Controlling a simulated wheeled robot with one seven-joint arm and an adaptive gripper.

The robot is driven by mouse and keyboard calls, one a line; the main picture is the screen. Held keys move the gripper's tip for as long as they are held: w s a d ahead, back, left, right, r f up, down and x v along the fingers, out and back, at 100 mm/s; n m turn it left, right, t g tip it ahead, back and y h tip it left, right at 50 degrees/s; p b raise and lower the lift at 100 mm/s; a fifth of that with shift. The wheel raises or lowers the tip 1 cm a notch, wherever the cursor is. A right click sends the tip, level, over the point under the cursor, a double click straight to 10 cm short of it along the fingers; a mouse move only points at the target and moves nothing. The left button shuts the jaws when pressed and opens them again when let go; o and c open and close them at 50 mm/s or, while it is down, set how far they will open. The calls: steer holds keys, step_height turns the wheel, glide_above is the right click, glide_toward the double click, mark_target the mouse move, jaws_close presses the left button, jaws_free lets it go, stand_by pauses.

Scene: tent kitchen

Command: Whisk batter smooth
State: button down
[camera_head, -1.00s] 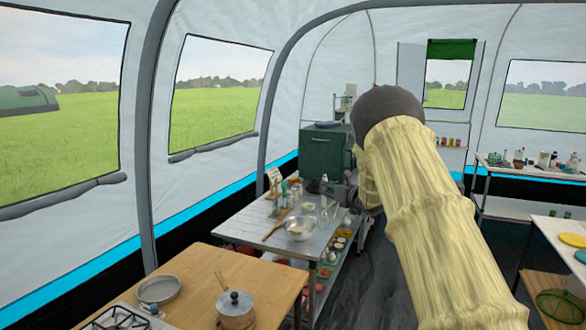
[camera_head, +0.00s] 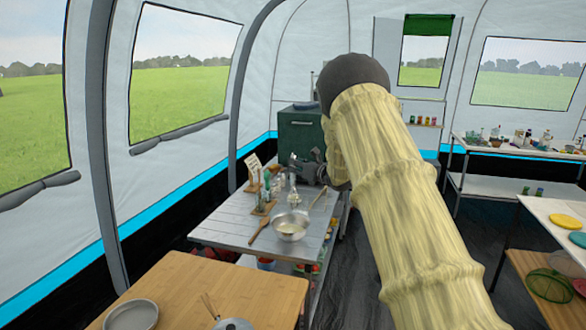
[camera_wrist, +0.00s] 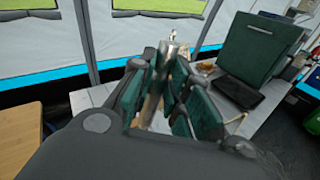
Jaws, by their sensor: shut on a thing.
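My gripper (camera_head: 308,166) is over the far part of the white slatted table. In the wrist view its green-padded fingers (camera_wrist: 168,88) are closed around an upright, silvery handle. This looks like the whisk (camera_wrist: 172,48); its lower part is mostly hidden by the fingers. In the head view the slim metal whisk (camera_head: 293,184) stands upright by the fingertips, behind the bowl. The metal mixing bowl (camera_head: 290,236) sits upright on the table, with pale batter (camera_head: 289,228) inside. The whisk appears outside the bowl.
The white table (camera_head: 222,222) also holds bottles, a small card (camera_head: 253,165) and a wooden spoon (camera_head: 259,230) left of the bowl. A green box (camera_head: 300,133) stands behind. A wooden table (camera_head: 200,285) in front holds a pan (camera_head: 131,315). Dark floor (camera_head: 345,270) is open right.

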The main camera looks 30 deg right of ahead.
mark_target(294, 186)
steer(key=w+f, duration=0.1)
steer(key=f, duration=0.1)
steer(key=w+f+b, duration=0.1)
steer(key=f, duration=0.1)
steer(key=w+f, duration=0.1)
steer(key=f, duration=0.2)
steer(key=shift+d+b, duration=0.3)
steer(key=shift+s+a+f+b, duration=0.1)
steer(key=shift+s+f+b, duration=0.1)
steer(key=shift+f+b, duration=0.4)
steer(key=shift+s+a+f+b, duration=0.1)
steer(key=shift+s+f+b, duration=0.1)
steer(key=shift+f+b, duration=0.35)
steer(key=shift+s+a+f+b, duration=0.1)
steer(key=shift+f+b, duration=0.5)
steer(key=shift+f, duration=0.1)
steer(key=shift+s+a+f+b, duration=0.1)
steer(key=shift+s+f+b, duration=0.05)
steer(key=shift+f+b, duration=0.55)
steer(key=shift+s+a+f+b, duration=0.1)
steer(key=shift+f+b, duration=0.4)
steer(key=shift+f, duration=0.25)
